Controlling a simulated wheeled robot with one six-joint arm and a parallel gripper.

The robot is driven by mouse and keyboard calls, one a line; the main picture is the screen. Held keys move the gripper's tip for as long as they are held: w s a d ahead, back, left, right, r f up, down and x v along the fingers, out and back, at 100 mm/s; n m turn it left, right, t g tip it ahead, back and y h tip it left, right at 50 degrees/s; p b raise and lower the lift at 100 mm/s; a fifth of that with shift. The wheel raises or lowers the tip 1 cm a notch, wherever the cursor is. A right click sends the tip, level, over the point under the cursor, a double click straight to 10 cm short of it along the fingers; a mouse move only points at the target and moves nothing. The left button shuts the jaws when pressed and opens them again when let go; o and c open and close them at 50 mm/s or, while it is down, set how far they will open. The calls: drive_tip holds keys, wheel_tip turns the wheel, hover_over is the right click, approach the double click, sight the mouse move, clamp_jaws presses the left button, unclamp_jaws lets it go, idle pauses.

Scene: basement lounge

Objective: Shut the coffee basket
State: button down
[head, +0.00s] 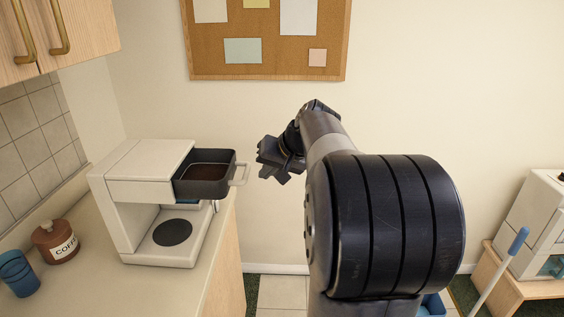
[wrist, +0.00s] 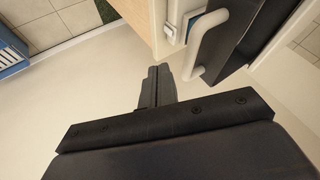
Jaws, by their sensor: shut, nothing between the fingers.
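The coffee basket (head: 206,181) is a dark drawer with brown coffee grounds inside. It sticks out to the right from the white coffee maker (head: 128,187). Its pale loop handle (head: 240,174) is at its right end. In the wrist view the handle (wrist: 203,45) and the basket's dark side (wrist: 240,35) show at the upper right. My gripper (head: 262,160) is just right of the handle, with a small gap in the head view. In the wrist view its fingers (wrist: 157,75) are together and empty, left of the handle. I cannot tell whether they touch it.
The coffee maker stands on the counter (head: 90,285), with a brown coffee jar (head: 57,242) and blue cups (head: 17,272) at its left. A cork board (head: 268,45) hangs on the wall behind. Upper cabinets (head: 80,25) overhang the left. A low wooden table (head: 520,285) stands at the far right.

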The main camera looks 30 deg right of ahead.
drive_tip(key=shift+w+a+r, duration=0.1)
drive_tip(key=shift+w+a, duration=0.15)
drive_tip(key=shift+a, duration=0.2)
drive_tip(key=shift+w+a+r, duration=0.1)
drive_tip(key=shift+w+a, duration=0.1)
drive_tip(key=shift+a, duration=0.25)
drive_tip(key=p, duration=0.3)
approach(199, 177)
drive_tip(key=x, duration=0.4)
drive_tip(key=shift+w+a+f, duration=0.1)
drive_tip(key=shift+f, duration=0.1)
